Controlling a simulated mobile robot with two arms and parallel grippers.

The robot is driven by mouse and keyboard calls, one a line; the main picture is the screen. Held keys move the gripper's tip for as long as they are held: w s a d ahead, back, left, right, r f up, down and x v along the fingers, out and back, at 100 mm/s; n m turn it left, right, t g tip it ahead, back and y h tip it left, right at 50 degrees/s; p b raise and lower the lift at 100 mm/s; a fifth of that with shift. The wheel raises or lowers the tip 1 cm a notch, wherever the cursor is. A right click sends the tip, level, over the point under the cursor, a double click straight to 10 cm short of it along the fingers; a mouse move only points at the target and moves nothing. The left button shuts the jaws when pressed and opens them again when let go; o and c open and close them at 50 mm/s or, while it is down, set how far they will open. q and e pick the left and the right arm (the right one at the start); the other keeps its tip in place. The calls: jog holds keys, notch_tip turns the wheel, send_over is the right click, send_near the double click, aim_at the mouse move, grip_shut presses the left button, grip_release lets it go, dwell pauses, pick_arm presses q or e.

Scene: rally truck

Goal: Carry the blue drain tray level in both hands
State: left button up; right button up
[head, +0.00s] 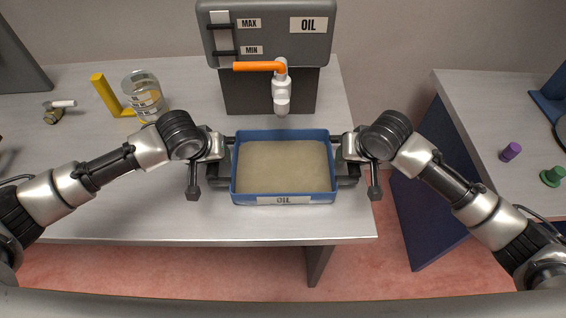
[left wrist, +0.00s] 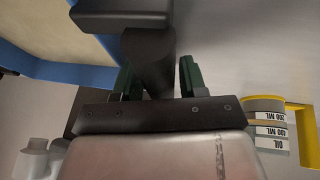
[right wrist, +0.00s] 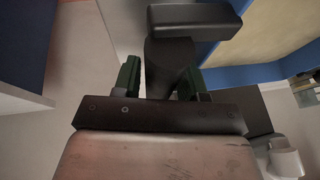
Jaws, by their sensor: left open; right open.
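The blue drain tray (head: 245,199), labelled OIL and holding a beige fill, sits under the oil tank's spout near the table's front edge. It looks level. My left gripper (head: 221,160) is at its left side and my right gripper (head: 347,160) at its right side. In the left wrist view a dark handle bar (left wrist: 147,55) lies between the open green-padded fingers (left wrist: 156,80). In the right wrist view the other handle (right wrist: 170,55) lies between the open fingers (right wrist: 160,82). Whether any pad touches a handle is unclear.
The grey oil tank (head: 268,45), with an orange lever (head: 258,66) and white tap (head: 281,90), stands behind the tray. A clear measuring jug (head: 143,92) with a yellow handle is at left. A second table (head: 485,110) stands right, across a gap, with purple and green pieces.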

pick_arm(q)
grip_shut()
pick_arm(e)
grip_shut()
pick_arm(q)
jog(key=shift+w+r, duration=0.1)
jog(key=shift+r, duration=0.2)
pick_arm(e)
jog(key=shift+w+r, duration=0.1)
jog(key=shift+r, duration=0.2)
